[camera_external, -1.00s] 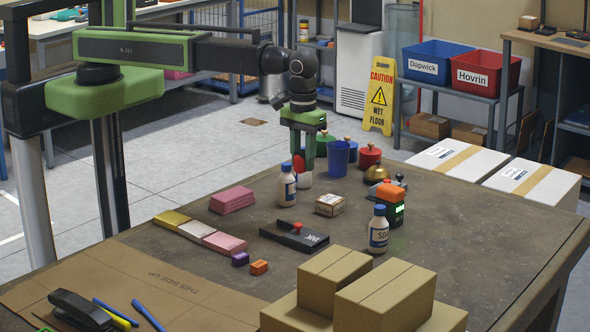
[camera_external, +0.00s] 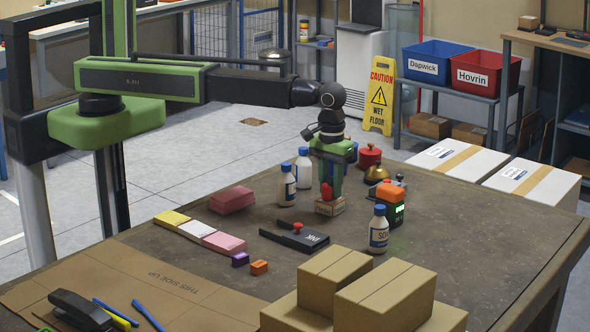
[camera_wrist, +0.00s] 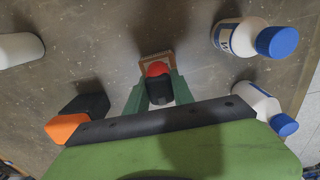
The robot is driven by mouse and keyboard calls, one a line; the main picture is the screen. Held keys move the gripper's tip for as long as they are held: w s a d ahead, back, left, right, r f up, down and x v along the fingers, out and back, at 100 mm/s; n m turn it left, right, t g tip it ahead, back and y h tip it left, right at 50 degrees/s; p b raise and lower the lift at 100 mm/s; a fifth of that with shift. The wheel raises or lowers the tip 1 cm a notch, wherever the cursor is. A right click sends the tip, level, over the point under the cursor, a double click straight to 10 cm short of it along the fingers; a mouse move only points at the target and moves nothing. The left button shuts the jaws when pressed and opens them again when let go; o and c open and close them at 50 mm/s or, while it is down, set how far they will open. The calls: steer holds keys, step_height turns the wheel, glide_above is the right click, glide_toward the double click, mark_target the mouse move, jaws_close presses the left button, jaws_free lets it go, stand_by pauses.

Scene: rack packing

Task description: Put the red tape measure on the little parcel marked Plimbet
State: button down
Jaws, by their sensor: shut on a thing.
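The red tape measure (camera_external: 326,190) is between the fingers of my gripper (camera_external: 328,193), which is shut on it. In the wrist view its red end (camera_wrist: 157,69) and black body (camera_wrist: 160,92) show between the green fingers. The little parcel (camera_external: 331,208) is a small brown box on the table, directly below the fingertips; its edge (camera_wrist: 145,60) shows beyond the tape measure in the wrist view. I cannot tell whether the tape measure touches the parcel's top. The writing on the parcel is not readable.
White bottles with blue caps (camera_external: 288,186) (camera_external: 303,168) stand left of the parcel. A soap bottle (camera_external: 378,232) and an orange-topped device (camera_external: 391,205) are to the right. Cartons (camera_external: 385,297) fill the near side.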

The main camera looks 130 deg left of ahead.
mark_target(331, 180)
steer(key=c, duration=1.1)
jaws_free()
steer(key=shift+r, duration=0.1)
step_height(331, 180, up, 12)
steer(key=p, duration=1.2)
